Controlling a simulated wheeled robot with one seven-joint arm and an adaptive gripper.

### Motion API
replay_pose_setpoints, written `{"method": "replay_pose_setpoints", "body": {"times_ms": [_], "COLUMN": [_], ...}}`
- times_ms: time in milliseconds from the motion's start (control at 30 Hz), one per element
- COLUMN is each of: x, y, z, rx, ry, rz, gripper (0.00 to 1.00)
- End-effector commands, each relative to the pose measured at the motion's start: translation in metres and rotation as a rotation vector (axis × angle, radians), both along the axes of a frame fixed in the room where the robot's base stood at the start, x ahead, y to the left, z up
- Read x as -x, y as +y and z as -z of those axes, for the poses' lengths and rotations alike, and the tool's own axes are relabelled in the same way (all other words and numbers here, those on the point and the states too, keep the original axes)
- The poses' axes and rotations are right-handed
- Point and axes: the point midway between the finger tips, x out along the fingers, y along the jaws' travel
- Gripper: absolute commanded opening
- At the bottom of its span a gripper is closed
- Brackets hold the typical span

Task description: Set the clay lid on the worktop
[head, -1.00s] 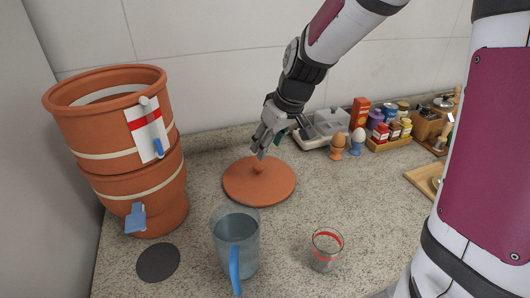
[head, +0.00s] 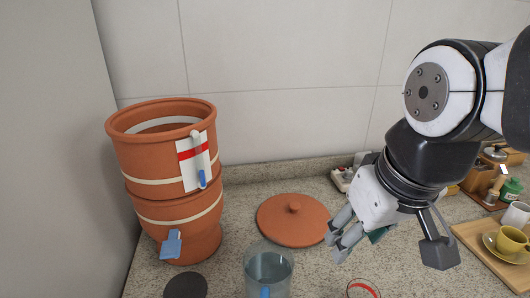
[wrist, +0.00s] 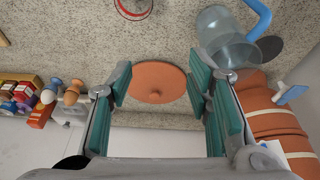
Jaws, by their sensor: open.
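The clay lid (head: 280,222) is a flat round terracotta disc with a small knob. It lies knob up on the speckled worktop (head: 225,262), right of the clay water pot (head: 150,150). The wrist view shows the lid (wrist: 160,76) beyond my fingers, with clear space between. My gripper (head: 338,242) is open and empty, above the worktop at the lid's right side in the head view. Its two green-padded fingers (wrist: 160,92) stand wide apart in the wrist view. The pot's top is uncovered.
A water jug (head: 268,272) stands in front of the lid, and a red-banded glass (head: 362,288) is at the bottom edge. A dark round disc (head: 186,286) lies before the pot. A yellow cup (head: 511,240) sits on a board at right. The back wall is close behind.

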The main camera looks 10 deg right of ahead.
Motion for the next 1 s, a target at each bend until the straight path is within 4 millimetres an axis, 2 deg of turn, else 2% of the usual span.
{"method": "replay_pose_setpoints", "body": {"times_ms": [33,100,233,567,667,833,1000], "x": [0.014,0.028,0.043,0.046,0.046,0.048,0.045], "y": [-0.001,-0.002,-0.004,-0.004,-0.004,-0.005,-0.005], "z": [0.0,0.002,0.005,0.005,-0.002,-0.025,-0.026], "rx": [-0.005,-0.015,-0.023,-0.026,-0.025,-0.021,-0.02], "ry": [-0.006,-0.004,-0.001,0.001,-0.008,-0.046,-0.055], "rz": [0.015,0.041,0.066,0.074,0.073,0.07,0.069], "gripper": [0.46,0.46,0.46,0.46,0.46,0.46,0.46]}}
